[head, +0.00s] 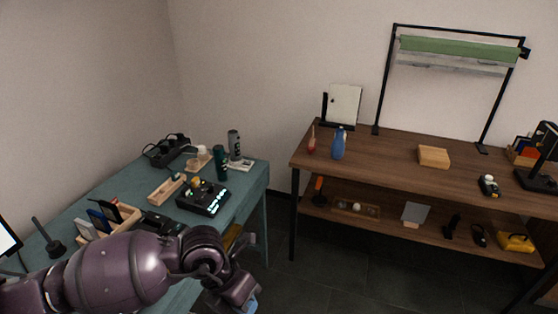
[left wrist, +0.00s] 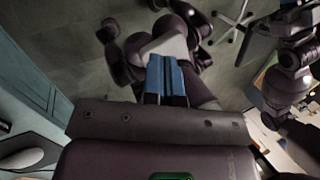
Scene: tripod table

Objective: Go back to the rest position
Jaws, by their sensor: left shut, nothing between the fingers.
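My left arm reaches in from the lower left of the head view, over the front of the teal table (head: 256,176). My left gripper (head: 251,303) is low in that view, beyond the table's right end and partly cut off by the bottom edge. In the left wrist view its blue fingers (left wrist: 166,80) lie together, shut with nothing between them. Purple parts of my own body show beyond the fingers. My right gripper is not seen in the head view, and I cannot make it out in the left wrist view.
The teal table holds a black control box (head: 203,197), a dark green cup (head: 221,163), a wooden organizer (head: 127,213) and a power strip (head: 166,150). A brown two-level workbench (head: 390,148) stands right, with a blue bottle (head: 338,144). Dark floor (head: 340,275) lies open before it.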

